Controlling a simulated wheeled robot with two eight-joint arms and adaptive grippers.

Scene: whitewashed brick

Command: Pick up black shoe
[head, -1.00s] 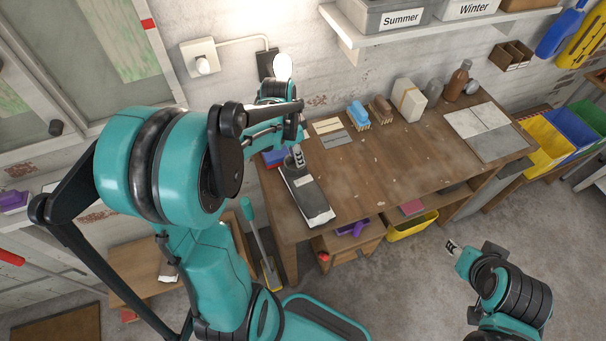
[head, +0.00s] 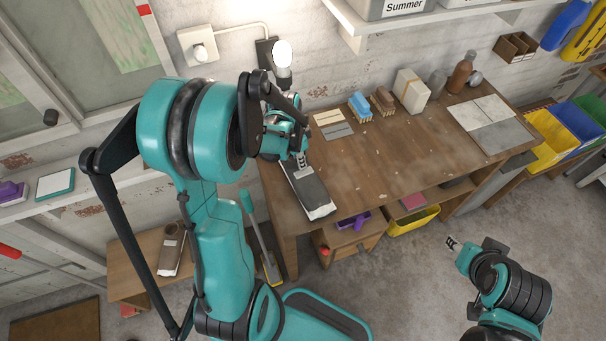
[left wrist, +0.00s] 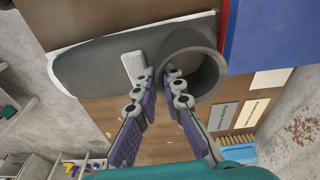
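The black shoe (head: 309,190) lies on the wooden workbench near its left end, toe toward the front edge, with a pale sole edge. In the left wrist view the shoe (left wrist: 95,66) fills the upper left, with its round collar opening to the right and a pale grey patch on top. My left gripper (head: 301,160) is at the collar end. In the left wrist view its fingertips (left wrist: 160,74) are close together, one on each side of the collar wall, with the wall between them. The fingertip contact is partly hidden. My right gripper (head: 453,243) is away over the floor.
Brushes (head: 360,104), a pale box (head: 411,90) and a brown bottle (head: 460,74) stand along the back of the bench. A blue object (left wrist: 262,35) lies close to the collar. A lit lamp (head: 282,53) is just behind my left gripper. The bench's middle is clear.

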